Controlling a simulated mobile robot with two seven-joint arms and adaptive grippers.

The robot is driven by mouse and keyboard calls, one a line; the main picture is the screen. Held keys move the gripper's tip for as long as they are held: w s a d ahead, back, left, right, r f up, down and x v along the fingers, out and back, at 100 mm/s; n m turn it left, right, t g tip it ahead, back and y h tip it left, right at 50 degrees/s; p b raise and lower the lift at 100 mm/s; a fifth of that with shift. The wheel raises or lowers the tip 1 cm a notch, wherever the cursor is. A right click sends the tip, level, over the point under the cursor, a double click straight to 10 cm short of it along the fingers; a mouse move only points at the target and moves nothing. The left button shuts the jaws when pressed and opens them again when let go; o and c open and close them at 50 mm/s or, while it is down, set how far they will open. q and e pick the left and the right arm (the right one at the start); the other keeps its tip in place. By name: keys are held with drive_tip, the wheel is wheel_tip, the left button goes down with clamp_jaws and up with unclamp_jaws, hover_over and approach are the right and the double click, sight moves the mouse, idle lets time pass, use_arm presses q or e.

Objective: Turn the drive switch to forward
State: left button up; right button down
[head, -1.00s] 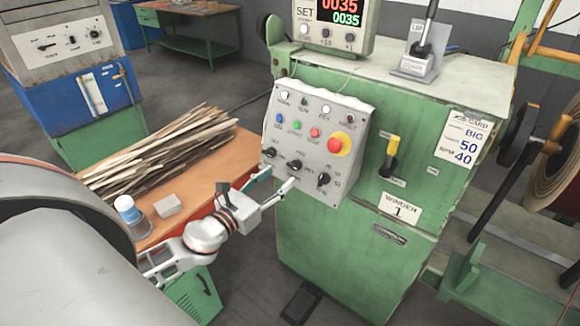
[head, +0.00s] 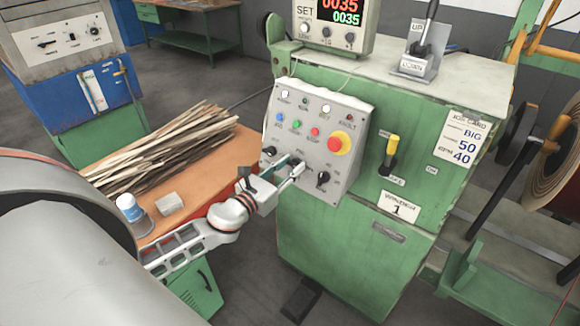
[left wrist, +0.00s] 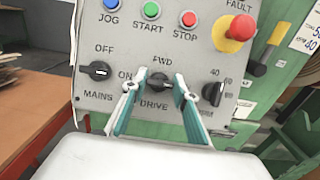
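The grey control panel (head: 350,110) sits on the front of the green winder machine. In the left wrist view the black drive switch (left wrist: 160,82) is on this panel, below the FWD label and above the DRIVE label. Its handle looks roughly level; its marked end is not clear. My left gripper (head: 292,166) is open at the panel, and it also shows in the left wrist view (left wrist: 157,90) with one finger on each side of the switch. I cannot tell whether the fingers touch it. In the head view the gripper largely hides the switch. My right gripper is not in view.
The mains switch (left wrist: 98,70) is left of the gripper and the 40/60 switch (left wrist: 213,92) is close on its right. Jog, start and stop buttons lie above, with the red emergency button (head: 340,142) at upper right. A wooden bench (head: 222,160) holds thin strips.

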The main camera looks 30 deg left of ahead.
use_arm(q)
drive_tip(key=shift+n, duration=0.3)
drive_tip(key=n+y, duration=0.2)
drive_tip(key=n, duration=0.2)
drive_tip(key=shift+d+n+p, duration=0.1)
drive_tip(key=shift+n+p, duration=0.2)
drive_tip(key=shift+p, duration=0.1)
drive_tip(key=n+g+y, duration=0.1)
drive_tip(key=n+y, duration=0.1)
drive_tip(key=n, duration=0.3)
drive_tip(key=shift+r+n, duration=0.1)
drive_tip(key=shift+n, duration=0.2)
drive_tip(key=n+g+y, duration=0.1)
drive_tip(key=n, duration=0.2)
drive_tip(key=n+g, duration=0.1)
drive_tip(key=n, duration=0.2)
drive_tip(key=shift+d+y, duration=0.1)
drive_tip(key=shift+y, duration=0.3)
drive_tip(key=shift+r+n+g, duration=0.1)
drive_tip(key=shift+n+g, duration=0.8)
drive_tip(key=shift+n, duration=1.1)
drive_tip(key=o, duration=1.1)
